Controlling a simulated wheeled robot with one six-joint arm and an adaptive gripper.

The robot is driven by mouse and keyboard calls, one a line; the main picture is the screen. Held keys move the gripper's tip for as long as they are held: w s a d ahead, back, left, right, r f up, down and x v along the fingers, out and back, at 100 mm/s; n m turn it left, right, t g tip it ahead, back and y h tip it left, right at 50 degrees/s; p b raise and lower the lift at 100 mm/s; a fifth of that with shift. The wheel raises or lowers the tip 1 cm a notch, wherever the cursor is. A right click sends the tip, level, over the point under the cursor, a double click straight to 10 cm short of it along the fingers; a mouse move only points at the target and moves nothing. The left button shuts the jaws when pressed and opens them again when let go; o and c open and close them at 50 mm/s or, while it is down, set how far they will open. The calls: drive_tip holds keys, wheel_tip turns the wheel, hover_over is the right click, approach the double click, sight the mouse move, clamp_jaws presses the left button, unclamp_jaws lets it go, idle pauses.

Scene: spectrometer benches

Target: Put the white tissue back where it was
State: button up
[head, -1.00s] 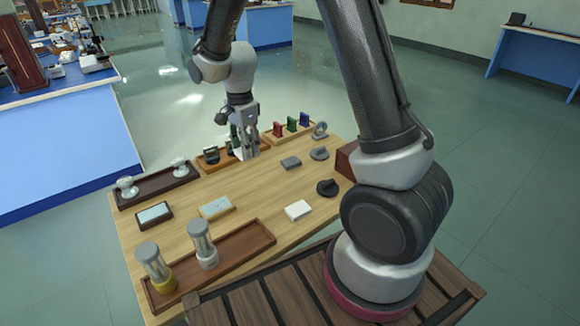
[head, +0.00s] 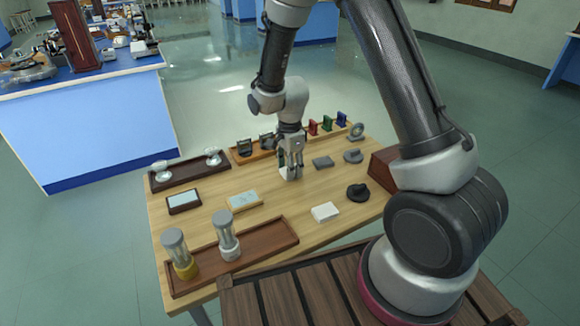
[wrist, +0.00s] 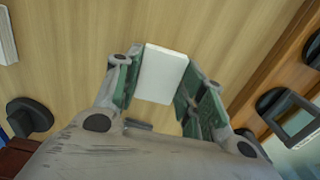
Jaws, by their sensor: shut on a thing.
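My gripper (head: 291,165) is shut on a small flat white piece, the white tissue (wrist: 162,73). In the wrist view the tissue sits between the two green-padded fingers. In the head view the tissue (head: 291,174) shows just under the fingertips, close over the wooden table (head: 275,212). I cannot tell whether it touches the tabletop. A second white, slab-like thing (head: 325,212) lies on the table nearer to me, apart from the gripper.
Behind the gripper is a wooden rack (head: 255,153) with dark-framed holders. A framed plate (head: 244,199) and a brown tray (head: 262,246) with two cylinders are left and nearer.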

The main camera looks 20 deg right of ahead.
drive_tip(key=shift+f, duration=0.1)
drive_tip(key=o, duration=1)
drive_tip(key=s+d+r+n+t, duration=0.1)
drive_tip(key=s+d+r+n, duration=0.15)
drive_tip(key=r, duration=0.85)
drive_tip(key=s+d+r+n, duration=0.1)
drive_tip(key=s+d+r, duration=0.15)
drive_tip(key=r, duration=0.75)
drive_tip(key=s+d+r+n+t, duration=0.1)
drive_tip(key=s+d+r+n, duration=0.2)
drive_tip(key=s, duration=0.3)
drive_tip(key=s+d+r+n+t, duration=0.1)
drive_tip(key=s+d+r+n, duration=0.2)
drive_tip(key=s, duration=0.4)
drive_tip(key=s+d+r+n+t, duration=0.1)
drive_tip(key=s+d+r+n, duration=0.3)
drive_tip(key=s+n, duration=0.2)
drive_tip(key=shift+s+d+r, duration=0.1)
drive_tip(key=shift+s+r, duration=0.05)
drive_tip(key=shift+s, duration=0.35)
